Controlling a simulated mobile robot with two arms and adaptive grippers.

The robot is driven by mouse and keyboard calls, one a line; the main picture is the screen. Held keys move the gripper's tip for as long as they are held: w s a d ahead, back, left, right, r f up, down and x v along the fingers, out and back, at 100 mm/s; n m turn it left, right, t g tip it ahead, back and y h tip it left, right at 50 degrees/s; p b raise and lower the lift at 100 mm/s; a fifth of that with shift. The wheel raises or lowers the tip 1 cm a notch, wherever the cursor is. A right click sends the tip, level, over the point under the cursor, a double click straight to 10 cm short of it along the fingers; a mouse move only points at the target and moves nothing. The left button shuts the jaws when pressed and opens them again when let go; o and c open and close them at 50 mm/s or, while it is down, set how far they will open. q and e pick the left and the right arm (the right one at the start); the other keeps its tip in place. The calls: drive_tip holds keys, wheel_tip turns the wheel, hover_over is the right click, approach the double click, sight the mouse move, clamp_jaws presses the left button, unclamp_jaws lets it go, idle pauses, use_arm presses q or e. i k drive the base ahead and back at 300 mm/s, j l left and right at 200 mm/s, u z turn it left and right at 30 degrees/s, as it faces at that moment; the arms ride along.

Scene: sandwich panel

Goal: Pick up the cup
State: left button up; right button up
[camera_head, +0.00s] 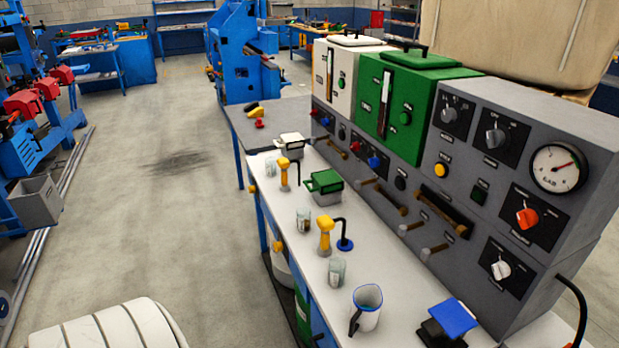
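A small clear glass cup (337,271) stands upright on the white worktop (290,291), near its front edge. A similar clear cup (303,220) stands farther back along the same edge. A white jug (368,315) with a blue rim and a dark handle stands closer to me, to the right of the nearer cup. Which of these is the task's cup, I cannot tell. Neither of my grippers is in view.
A yellow-handled tool (325,238) stands between the two cups. A blue-topped box (454,317) sits right of the jug. The grey control panel (497,194) with knobs, levers and a gauge rises behind the worktop. Open floor (165,215) lies to the left.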

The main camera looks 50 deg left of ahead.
sight(303, 214)
drive_tip(key=u, duration=1.5)
drive_tip(key=i+j+u, duration=0.3)
drive_tip(key=j, duration=0.2)
drive_tip(key=i+j+u, duration=0.35)
drive_tip(key=k+j, duration=0.05)
drive_tip(key=j, duration=0.05)
